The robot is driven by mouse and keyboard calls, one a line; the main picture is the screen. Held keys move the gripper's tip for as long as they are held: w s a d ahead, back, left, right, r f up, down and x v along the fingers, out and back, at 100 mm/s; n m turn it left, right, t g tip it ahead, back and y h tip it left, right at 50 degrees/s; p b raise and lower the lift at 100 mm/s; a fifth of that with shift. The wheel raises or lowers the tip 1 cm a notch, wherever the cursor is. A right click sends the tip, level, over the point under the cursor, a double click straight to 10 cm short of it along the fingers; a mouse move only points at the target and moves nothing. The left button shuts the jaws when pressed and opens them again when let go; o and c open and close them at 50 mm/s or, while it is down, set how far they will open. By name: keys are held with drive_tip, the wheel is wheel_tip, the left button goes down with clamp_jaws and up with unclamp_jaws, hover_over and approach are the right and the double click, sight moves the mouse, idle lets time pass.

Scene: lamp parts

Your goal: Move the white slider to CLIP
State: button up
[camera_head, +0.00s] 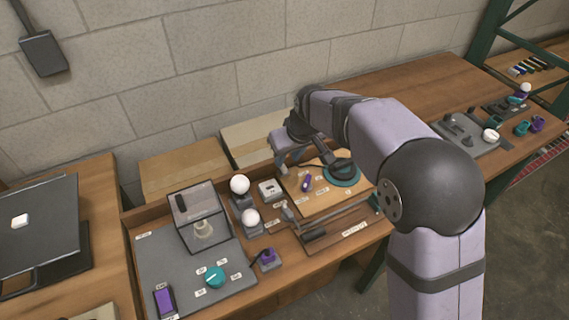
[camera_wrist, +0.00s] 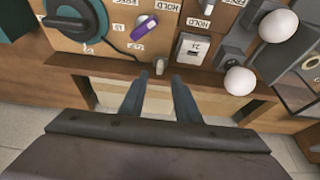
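A small pale knob (camera_wrist: 159,67), which looks like the white slider, stands at the edge of the wooden board in the wrist view. My gripper (camera_wrist: 160,80) is open, with its two fingers apart and the knob just beyond and between the tips. I cannot tell whether they touch it. In the head view my gripper (camera_head: 283,160) is over the back edge of the board (camera_head: 325,202), and the knob is not clearly seen there. Labels near it read HOLD; I cannot make out a CLIP label.
A white boxed module (camera_wrist: 192,47) is right of the knob, and a purple part (camera_wrist: 144,28) is up and left. A teal round part (camera_head: 342,173) lies on the board. Two white bulbs (camera_head: 239,184) (camera_head: 249,217) stand left of it. A clear box (camera_head: 200,218) is further left.

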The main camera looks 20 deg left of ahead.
sight(284, 166)
drive_tip(key=shift+p+x, duration=0.65)
drive_tip(key=shift+x, duration=2.3)
clamp_jaws()
